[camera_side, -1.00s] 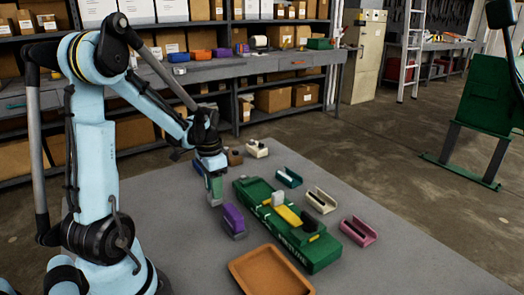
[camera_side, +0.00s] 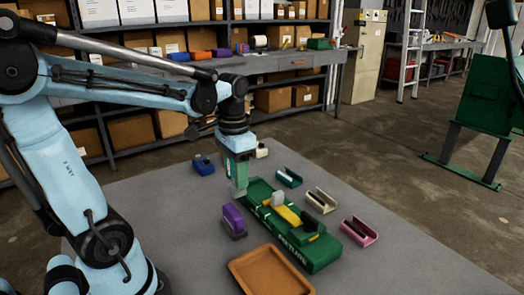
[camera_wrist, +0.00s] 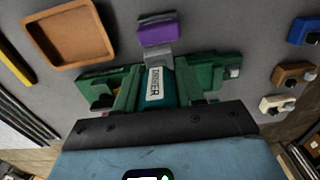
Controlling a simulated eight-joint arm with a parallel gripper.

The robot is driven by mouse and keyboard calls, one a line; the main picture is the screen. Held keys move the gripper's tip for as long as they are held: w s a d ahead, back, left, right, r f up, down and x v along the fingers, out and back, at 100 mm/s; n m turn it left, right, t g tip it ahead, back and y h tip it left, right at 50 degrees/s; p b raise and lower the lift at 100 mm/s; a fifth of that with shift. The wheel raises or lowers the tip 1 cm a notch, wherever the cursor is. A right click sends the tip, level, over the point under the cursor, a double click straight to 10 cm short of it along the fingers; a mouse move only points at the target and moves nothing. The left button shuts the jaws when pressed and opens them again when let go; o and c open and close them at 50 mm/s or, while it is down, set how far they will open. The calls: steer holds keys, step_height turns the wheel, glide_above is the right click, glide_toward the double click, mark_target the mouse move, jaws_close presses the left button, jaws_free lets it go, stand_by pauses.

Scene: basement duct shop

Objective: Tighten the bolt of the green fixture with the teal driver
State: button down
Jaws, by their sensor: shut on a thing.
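The green fixture (camera_side: 318,254) lies on the grey table, with a yellow part (camera_side: 287,215) and a light grey block (camera_side: 278,199) on top. My gripper (camera_side: 238,160) is shut on the teal driver (camera_wrist: 155,90), whose white label reads DRIVER in the wrist view. The driver's grey tip (camera_side: 240,190) points down near the far left end of the fixture. I cannot tell whether it touches. In the wrist view my gripper (camera_wrist: 160,92) covers the middle of the fixture (camera_wrist: 97,88). I cannot make out the bolt.
A purple block (camera_side: 234,221) stands left of the fixture, and an orange-brown tray (camera_side: 270,273) in front. Teal (camera_side: 289,177), cream (camera_side: 321,200) and pink (camera_side: 358,231) slotted holders stand along its right. Blue (camera_wrist: 304,31), brown (camera_wrist: 294,74) and cream (camera_wrist: 277,104) pieces are at the far side.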

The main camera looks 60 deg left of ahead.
steer(key=c, duration=1.3)
jaws_free()
steer(key=c, duration=0.4)
steer(key=w+a+f, duration=0.2)
steer(key=w+a, duration=0.8)
steer(key=a, duration=0.5)
steer(key=shift+d+f, duration=0.1)
steer(key=shift+f, duration=2.1)
